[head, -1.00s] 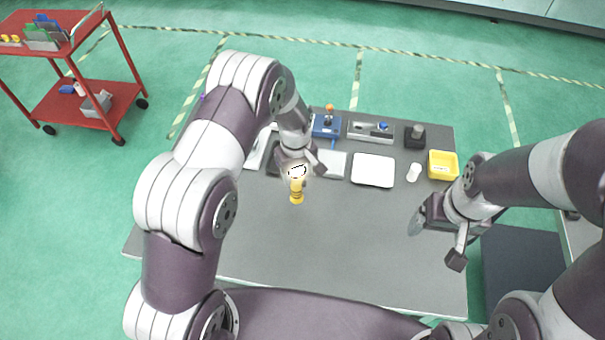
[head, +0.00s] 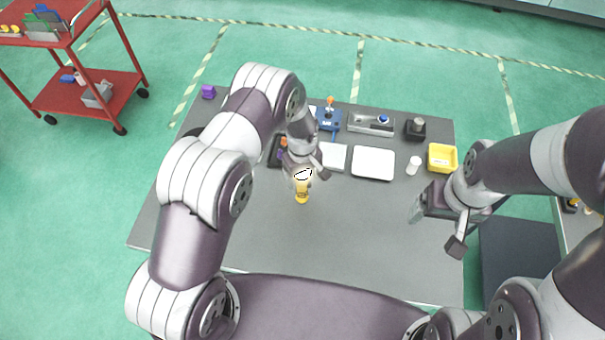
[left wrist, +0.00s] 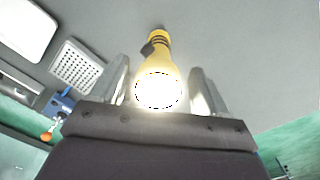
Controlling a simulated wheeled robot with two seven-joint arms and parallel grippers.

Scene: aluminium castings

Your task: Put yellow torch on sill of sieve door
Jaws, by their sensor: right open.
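The yellow torch (head: 302,195) is upright over the middle of the grey table, its bright lens facing up. My left gripper (head: 303,175) is around its head from above. In the left wrist view the torch (left wrist: 160,58) lies between both fingers of the left gripper (left wrist: 160,80), which look closed on the wide lens end. I cannot tell whether its tail touches the table. My right gripper (head: 432,225) is open and empty over the table's right side. No sieve door is clearly recognisable; a pale perforated panel (left wrist: 77,65) shows in the left wrist view.
On the grey table (head: 350,250), a white tray (head: 373,163), white cylinder (head: 413,164) and yellow bin (head: 442,157) stand right of the torch. A blue joystick box (head: 329,120), metal device (head: 371,124) and dark block (head: 415,129) line the back. The front is clear.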

